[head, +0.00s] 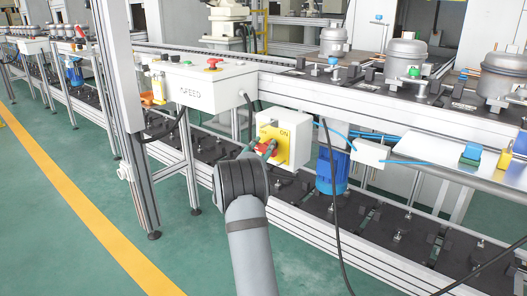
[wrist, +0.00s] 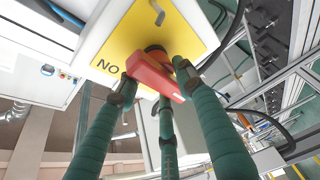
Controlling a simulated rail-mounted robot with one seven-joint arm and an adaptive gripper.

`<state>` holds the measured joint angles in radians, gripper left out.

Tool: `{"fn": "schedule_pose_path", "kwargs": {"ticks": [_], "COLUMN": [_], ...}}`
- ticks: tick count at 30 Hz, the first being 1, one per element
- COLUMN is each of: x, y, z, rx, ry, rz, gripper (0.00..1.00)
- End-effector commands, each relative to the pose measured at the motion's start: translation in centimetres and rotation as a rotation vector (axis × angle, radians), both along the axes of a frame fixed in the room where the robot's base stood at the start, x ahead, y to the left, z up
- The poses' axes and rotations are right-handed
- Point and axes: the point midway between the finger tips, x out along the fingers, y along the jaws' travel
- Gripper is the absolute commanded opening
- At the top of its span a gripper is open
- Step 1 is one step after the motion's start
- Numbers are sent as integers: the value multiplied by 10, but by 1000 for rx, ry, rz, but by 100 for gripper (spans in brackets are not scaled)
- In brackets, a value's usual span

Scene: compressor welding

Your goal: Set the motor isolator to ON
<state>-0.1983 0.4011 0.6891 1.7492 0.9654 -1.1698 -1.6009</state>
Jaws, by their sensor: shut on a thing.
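The motor isolator is a white box with a yellow plate (head: 291,150), a red rotary handle (head: 270,143) and an ON mark at the plate's upper right in the head view. In the wrist view the yellow plate (wrist: 130,35) appears turned over, with the ON letters at its left. There the red handle (wrist: 150,75) lies diagonally, from upper left to lower right. My gripper (wrist: 157,86) has green-sleeved fingers around the handle and is shut on it. In the head view my gripper (head: 262,149) partly hides the handle and the plate's left side.
A white control box (head: 205,85) with a red mushroom button (head: 214,62) stands left of the isolator. A blue motor (head: 332,170) is close to its right, with black and blue cables nearby. Grey compressors (head: 405,55) stand on the conveyor above. The green floor at left is open.

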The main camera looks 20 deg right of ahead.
Motion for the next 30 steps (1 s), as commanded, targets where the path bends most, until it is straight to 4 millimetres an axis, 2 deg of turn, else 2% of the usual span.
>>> {"fn": "schedule_pose_path", "kwargs": {"ticks": [8,30], "x": [-1,-4], "y": [0,-1], "z": [-9,-7], "rx": [80,383], "ry": [-177,-811], "rz": [1,2], "gripper": [11,11]}}
